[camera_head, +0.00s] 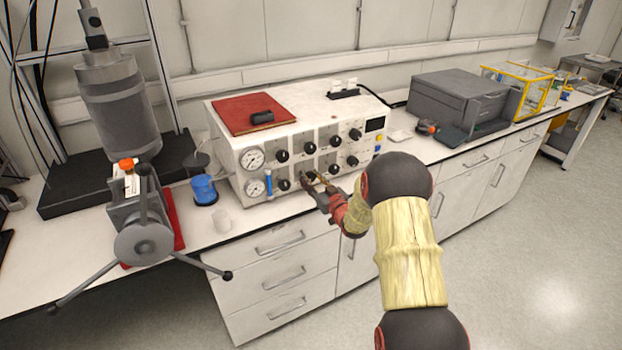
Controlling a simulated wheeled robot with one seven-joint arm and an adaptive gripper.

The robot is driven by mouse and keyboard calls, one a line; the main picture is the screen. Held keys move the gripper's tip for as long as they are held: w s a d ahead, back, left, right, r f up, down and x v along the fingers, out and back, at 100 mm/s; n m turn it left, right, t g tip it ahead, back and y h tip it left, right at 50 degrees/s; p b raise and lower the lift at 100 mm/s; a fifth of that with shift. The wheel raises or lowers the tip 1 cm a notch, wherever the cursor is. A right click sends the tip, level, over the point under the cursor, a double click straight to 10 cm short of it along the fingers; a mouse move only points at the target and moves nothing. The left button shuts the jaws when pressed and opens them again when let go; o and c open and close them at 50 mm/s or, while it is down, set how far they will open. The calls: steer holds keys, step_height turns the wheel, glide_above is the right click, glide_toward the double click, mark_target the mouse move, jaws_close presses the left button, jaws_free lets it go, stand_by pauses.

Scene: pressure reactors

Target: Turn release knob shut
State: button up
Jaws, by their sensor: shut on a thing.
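A white control box (241,185) stands on the bench, with two rows of black knobs and two round gauges on its front panel. My gripper (310,182) is at the lower row of this panel, shut on a knob there. The fingers largely hide that knob, and its turn angle cannot be made out. A black knob (284,185) in the lower row is just left of my fingers, and another (334,169) is to their right. The panel labels are too small to read, so I cannot tell which knob is marked release.
A reactor with a spoked handwheel (145,243) is at far left. A red book (252,114) lies on the box. A dark grey case (458,98) is at right.

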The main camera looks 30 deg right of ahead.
steer(key=m+p, duration=0.2)
steer(key=m, duration=0.3)
steer(key=shift+r, duration=0.1)
steer(key=m+p, duration=0.3)
steer(key=m, duration=0.3)
steer(key=shift+m, duration=0.4)
steer(key=m+p, duration=0.3)
steer(key=m, duration=0.3)
steer(key=m+p, duration=0.2)
steer(key=m, duration=0.3)
steer(key=shift+m, duration=0.4)
steer(key=o, duration=1.2)
steer(key=shift+c, duration=0.2)
